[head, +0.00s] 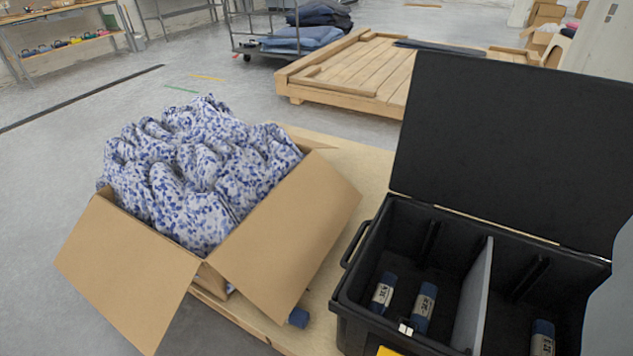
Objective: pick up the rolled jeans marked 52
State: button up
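An open black case (375,300) stands at the right, its lid (510,140) raised. Two blue rolls with pale marked bands lie in its left compartment, a left roll (383,292) and a right roll (424,305). A third banded roll (542,338) lies in the right compartment, beyond a grey divider (472,300). The bands carry dark characters too small to read surely, so I cannot tell which roll is marked 52. A small blue piece (298,317) lies beside the cardboard box, with no mark visible. My gripper is not in view.
An open cardboard box (290,240) full of blue-and-white patterned cloth (195,165) stands left of the case on a pale wooden board (365,165). A wooden pallet (350,75) and a cart (270,50) with folded cloth are behind. Grey floor (50,180) is clear at left.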

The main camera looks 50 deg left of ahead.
aim_at(298, 318)
jog(key=l+u, duration=0.25)
jog(key=u, duration=0.25)
jog(key=k+l+u, duration=0.1)
jog(key=u, duration=0.4)
jog(key=k+l+u, duration=0.1)
jog(key=l+u, duration=0.2)
jog(key=u, duration=0.2)
jog(key=k+l, duration=0.7)
jog(key=l, duration=0.2)
